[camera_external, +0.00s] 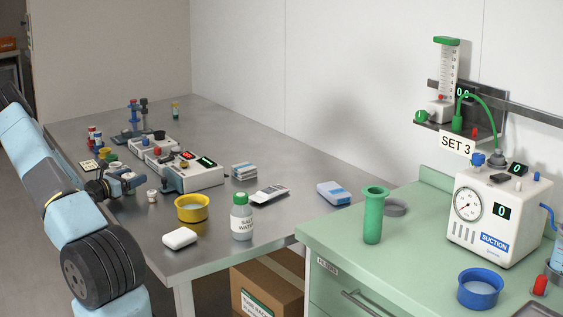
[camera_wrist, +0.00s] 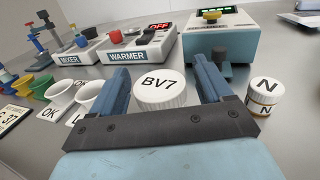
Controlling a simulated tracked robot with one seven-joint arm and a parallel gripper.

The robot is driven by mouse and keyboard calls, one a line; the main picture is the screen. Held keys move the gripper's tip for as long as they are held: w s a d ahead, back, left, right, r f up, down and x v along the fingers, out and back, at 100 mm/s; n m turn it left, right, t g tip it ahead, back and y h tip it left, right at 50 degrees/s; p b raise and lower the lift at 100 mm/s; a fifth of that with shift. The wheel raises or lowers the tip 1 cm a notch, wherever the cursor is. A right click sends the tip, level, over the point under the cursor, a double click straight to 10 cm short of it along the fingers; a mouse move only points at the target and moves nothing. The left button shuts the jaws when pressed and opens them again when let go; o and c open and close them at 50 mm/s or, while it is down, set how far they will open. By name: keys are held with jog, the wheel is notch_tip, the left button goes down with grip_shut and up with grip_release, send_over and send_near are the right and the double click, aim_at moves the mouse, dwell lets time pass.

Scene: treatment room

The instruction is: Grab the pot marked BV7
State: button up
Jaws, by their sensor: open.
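The pot marked BV7 (camera_wrist: 160,91) is a white, round pot with its label on the lid, upright on the steel table. In the wrist view it sits between the two blue fingers of my gripper (camera_wrist: 162,72), which is open with a gap on both sides. In the external view my gripper (camera_external: 128,181) is low over the table's left part, and I cannot make out the BV7 pot clearly there. A pot marked N (camera_wrist: 264,98), white with an amber lower part, stands just right of the right finger.
White cups (camera_wrist: 87,95) and OK cards lie left of the gripper. Behind the pot stand the warmer (camera_wrist: 142,46), the mixer (camera_wrist: 85,54) and a teal-fronted device (camera_wrist: 222,51).

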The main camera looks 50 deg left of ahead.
jog(key=shift+w+a, duration=0.15)
jog(key=shift+w, duration=0.25)
jog(key=shift+c, duration=0.4)
jog(key=shift+s, duration=0.1)
jog(key=c, duration=1.1)
